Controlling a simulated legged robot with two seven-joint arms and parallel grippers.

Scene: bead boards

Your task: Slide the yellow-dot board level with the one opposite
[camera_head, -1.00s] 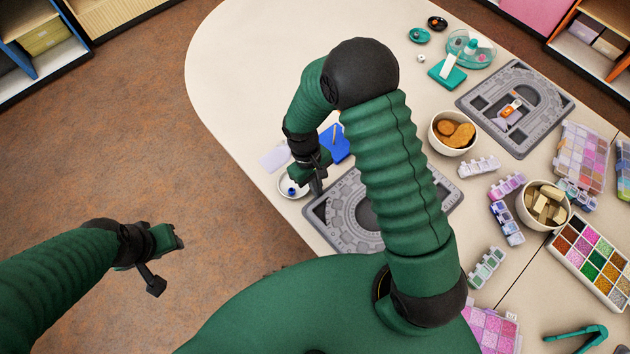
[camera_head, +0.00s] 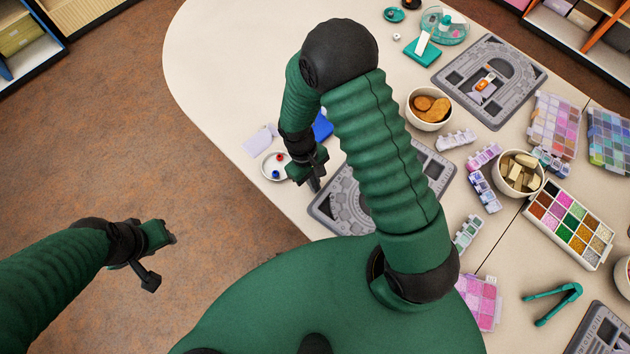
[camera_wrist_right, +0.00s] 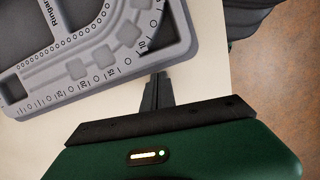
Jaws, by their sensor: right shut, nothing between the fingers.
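A grey bead board (camera_head: 340,211) lies near my side of the table, partly covered by my right arm. It also shows in the right wrist view (camera_wrist_right: 100,62), with ruler marks and shallow wells. A second grey board (camera_head: 513,104) lies farther off across the table, with a small orange-and-white thing in it. I cannot make out a yellow dot on either board. My right gripper (camera_head: 316,184) is shut and empty at the near board's left edge; in the right wrist view its fingertips (camera_wrist_right: 158,80) appear to touch the edge.
A white dish (camera_head: 265,172) with red and blue beads stands left of the right gripper. A bowl of brown pieces (camera_head: 428,122) and several bead boxes (camera_head: 456,140) lie between and right of the boards. Another grey board (camera_head: 597,335) shows at the lower right.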

